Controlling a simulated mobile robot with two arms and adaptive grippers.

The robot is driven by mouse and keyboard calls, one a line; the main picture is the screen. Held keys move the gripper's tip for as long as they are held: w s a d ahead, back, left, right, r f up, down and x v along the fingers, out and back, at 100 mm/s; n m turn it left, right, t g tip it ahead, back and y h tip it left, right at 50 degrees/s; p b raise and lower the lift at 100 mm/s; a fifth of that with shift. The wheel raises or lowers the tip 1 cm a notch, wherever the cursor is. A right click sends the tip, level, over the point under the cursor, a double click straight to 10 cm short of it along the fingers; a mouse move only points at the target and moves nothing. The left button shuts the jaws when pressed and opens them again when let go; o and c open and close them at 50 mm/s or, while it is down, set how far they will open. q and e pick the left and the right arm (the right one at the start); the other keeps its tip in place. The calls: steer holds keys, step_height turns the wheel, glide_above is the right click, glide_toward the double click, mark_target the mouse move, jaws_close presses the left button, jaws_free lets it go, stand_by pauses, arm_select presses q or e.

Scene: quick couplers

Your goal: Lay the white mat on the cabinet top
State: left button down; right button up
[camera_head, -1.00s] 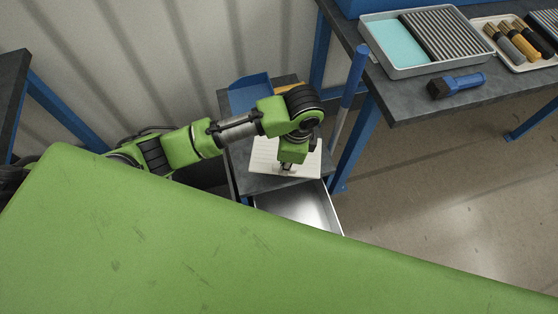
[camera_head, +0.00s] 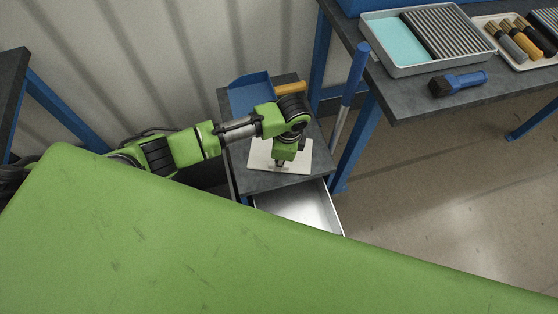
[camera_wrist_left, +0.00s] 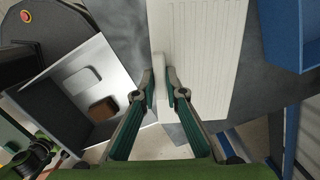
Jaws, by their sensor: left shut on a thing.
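The white mat (camera_head: 300,160) is a thin, ribbed rectangle over the front part of the grey cabinet top (camera_head: 244,182). My left gripper (camera_head: 281,163) points down at the mat's near part. In the left wrist view, its fingers (camera_wrist_left: 163,90) are shut on a raised white strip along the edge of the mat (camera_wrist_left: 205,55). The mat looks flat and close to the top; I cannot tell whether it fully rests on it. The arm hides part of the mat. My right gripper is not in view.
Below the mat, the cabinet's open drawer (camera_head: 300,208) holds a white block (camera_wrist_left: 82,82) and a brown block (camera_wrist_left: 103,108). A blue bin (camera_head: 250,94) and a yellow-orange item (camera_head: 290,88) stand at the cabinet's back. A blue-handled pole (camera_head: 355,75) and workbench (camera_head: 420,105) are at right.

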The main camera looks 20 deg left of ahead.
arm_select(q)
steer(key=c, duration=2.1)
jaws_free()
steer(key=r, duration=0.4)
steer(key=d+r, duration=0.1)
steer(key=r, duration=0.7)
steer(key=shift+w+d+p, duration=0.1)
steer(key=shift+d+p, duration=0.15)
steer(key=shift+p, duration=0.15)
